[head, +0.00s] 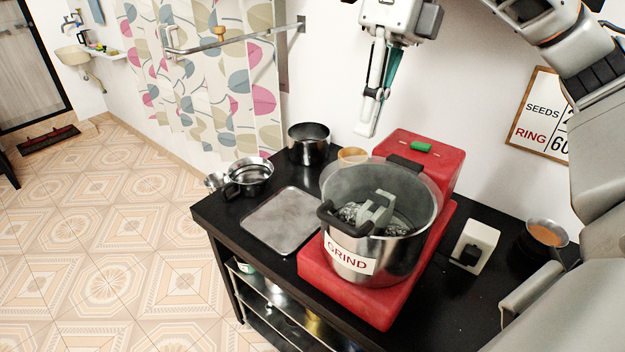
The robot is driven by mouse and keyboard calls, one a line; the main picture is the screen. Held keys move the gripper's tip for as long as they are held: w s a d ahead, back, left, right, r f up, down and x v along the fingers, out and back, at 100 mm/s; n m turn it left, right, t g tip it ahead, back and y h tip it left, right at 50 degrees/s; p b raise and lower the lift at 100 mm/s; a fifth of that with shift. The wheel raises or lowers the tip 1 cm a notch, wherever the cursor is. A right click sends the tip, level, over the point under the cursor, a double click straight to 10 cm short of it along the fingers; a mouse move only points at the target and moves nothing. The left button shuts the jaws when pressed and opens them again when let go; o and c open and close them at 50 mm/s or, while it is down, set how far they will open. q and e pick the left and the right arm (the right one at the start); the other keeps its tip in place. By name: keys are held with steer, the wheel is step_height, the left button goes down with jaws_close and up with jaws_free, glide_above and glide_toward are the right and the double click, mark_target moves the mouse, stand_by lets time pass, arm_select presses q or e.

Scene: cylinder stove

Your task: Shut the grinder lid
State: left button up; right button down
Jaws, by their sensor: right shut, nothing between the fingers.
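The grinder stands on the black table, with a red base (360,306) and a steel bowl (385,262) labelled GRIND. A clear, see-through rim or lid (333,176) shows around the bowl's top; whether it is seated or tilted up is hard to tell. A black handle (345,222) is at the bowl's front left, and a grey metal part shows inside. A red housing (440,165) with a green button (421,146) rises behind. My right gripper (367,125) points down, shut and empty, above and behind the bowl, apart from it. My left gripper is not in view.
A metal plate (283,220) lies left of the grinder. Steel pots (309,150) and cups stand at the back left. A rail (235,40) and curtain are behind.

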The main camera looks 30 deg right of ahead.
steer(key=b, duration=0.1)
glide_toward(343, 226)
steer(key=shift+m, duration=0.4)
steer(key=x, duration=0.4)
steer(key=w+x, duration=0.1)
steer(key=x, duration=0.1)
steer(key=shift+f, duration=0.4)
steer(key=b+x, duration=0.3)
steer(key=x, duration=0.1)
steer(key=shift+d+f, duration=0.15)
steer(key=shift+d, duration=0.15)
